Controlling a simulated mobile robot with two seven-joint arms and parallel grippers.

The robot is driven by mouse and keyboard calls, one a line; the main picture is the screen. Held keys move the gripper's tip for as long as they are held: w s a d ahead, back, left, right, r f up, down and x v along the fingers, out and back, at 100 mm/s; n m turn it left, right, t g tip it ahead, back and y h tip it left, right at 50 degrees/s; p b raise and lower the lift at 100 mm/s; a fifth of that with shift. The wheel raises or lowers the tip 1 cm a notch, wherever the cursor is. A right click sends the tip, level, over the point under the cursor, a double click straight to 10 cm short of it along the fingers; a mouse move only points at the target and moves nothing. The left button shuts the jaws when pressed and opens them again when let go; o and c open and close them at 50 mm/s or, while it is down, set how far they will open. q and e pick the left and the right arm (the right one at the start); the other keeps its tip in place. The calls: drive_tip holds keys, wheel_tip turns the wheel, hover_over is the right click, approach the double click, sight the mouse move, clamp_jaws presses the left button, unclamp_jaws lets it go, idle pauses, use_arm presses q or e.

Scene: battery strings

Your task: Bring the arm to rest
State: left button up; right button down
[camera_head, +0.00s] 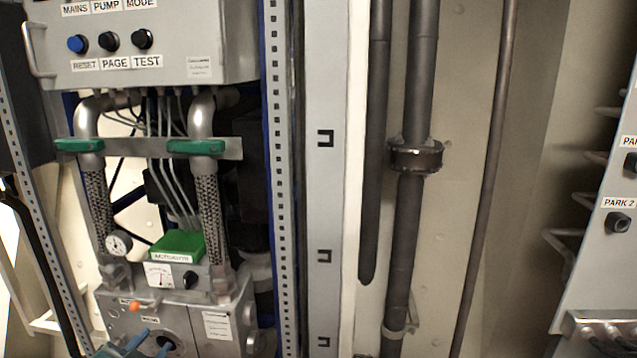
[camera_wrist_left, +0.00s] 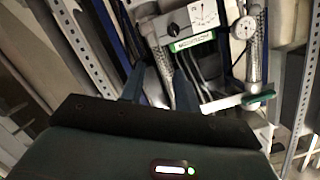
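My left gripper (camera_head: 151,343) shows at the lower left edge of the head view, with its two blue fingers in front of the lower grey box (camera_head: 215,325). In the left wrist view the left gripper (camera_wrist_left: 158,78) has its fingers apart with nothing between them, so it is open and empty. The wrist view is tilted, and the fingers point toward the hoses and the actuator unit. My right arm and gripper are in neither view.
A control box (camera_head: 150,45) with labelled knobs hangs above two braided hoses with green levers (camera_head: 205,147). The green-topped actuator (camera_head: 177,246) and a round gauge (camera_head: 118,243) sit below. A perforated post (camera_head: 283,180) and dark vertical pipes (camera_head: 408,220) stand right. A PARK panel (camera_head: 600,260) is far right.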

use_arm(q)
drive_tip(key=s+d+f+g+h, duration=0.2)
drive_tip(key=s+d+f+g, duration=0.15)
drive_tip(key=s+f, duration=0.7)
drive_tip(key=s+d+f+g+h, duration=0.1)
drive_tip(key=s+d+f+g, duration=0.3)
drive_tip(key=s+f, duration=0.6)
drive_tip(key=d+r+n+t, duration=0.2)
drive_tip(key=d+r+n, duration=0.1)
drive_tip(key=d, duration=0.6)
drive_tip(key=shift+w+r+n+t+p, duration=0.2)
drive_tip(key=shift+w+n+t+p, duration=0.15)
drive_tip(key=shift+w+n, duration=0.1)
